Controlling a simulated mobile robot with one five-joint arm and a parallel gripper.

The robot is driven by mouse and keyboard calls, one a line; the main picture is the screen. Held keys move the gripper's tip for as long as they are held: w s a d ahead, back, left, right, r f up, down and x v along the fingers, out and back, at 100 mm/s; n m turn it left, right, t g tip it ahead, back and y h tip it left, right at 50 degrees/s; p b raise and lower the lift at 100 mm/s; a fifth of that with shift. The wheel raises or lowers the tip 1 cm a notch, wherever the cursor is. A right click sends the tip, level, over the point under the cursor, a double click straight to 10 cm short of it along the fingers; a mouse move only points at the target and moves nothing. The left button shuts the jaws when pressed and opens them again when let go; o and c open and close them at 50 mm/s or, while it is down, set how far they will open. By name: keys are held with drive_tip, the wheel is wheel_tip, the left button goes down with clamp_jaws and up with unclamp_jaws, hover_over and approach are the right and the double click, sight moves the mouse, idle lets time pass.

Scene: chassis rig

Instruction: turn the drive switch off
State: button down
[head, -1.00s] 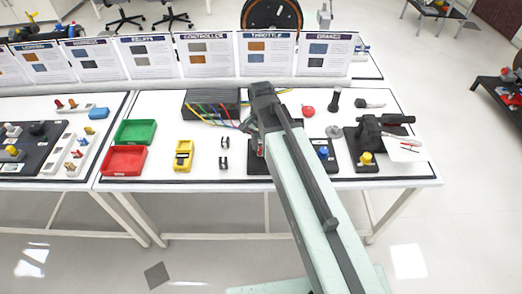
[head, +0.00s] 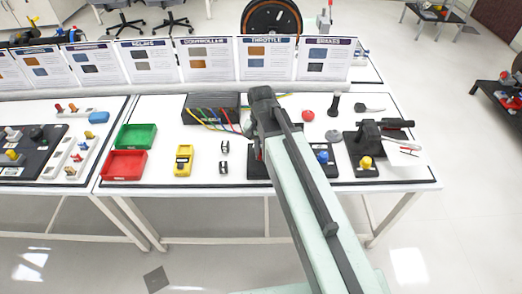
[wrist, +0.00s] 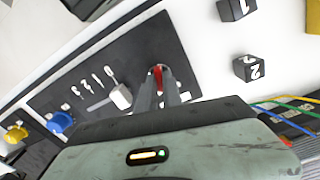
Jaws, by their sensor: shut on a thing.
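The dark control panel (wrist: 110,68) lies on the white bench, and part of it shows in the head view (head: 258,168). A small red switch (wrist: 158,73) stands on the panel at its upper right in the wrist view. My gripper (wrist: 160,82) is above the panel with its two fingers close together around the red switch, shut on it. The fingers hide its lower part and any label, so its set position cannot be read. In the head view my arm covers the gripper and most of the panel.
A white lever (wrist: 120,96) with a marked scale stands close beside the fingers. A blue knob (wrist: 60,122) and a yellow knob (wrist: 16,133) are farther left. Two black numbered blocks (wrist: 246,68) lie off the panel. A yellow meter (head: 183,160) and coloured wires (head: 215,120) are nearby.

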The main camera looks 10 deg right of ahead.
drive_tip(key=n, duration=0.4)
drive_tip(key=shift+n, duration=0.3)
drive_tip(key=n, duration=0.4)
drive_tip(key=shift+n, duration=0.3)
drive_tip(key=c, duration=1.5)
unclamp_jaws()
wheel_tip(320, 180, up, 8)
drive_tip(key=p, duration=0.8)
drive_tip(key=shift+f, duration=0.15)
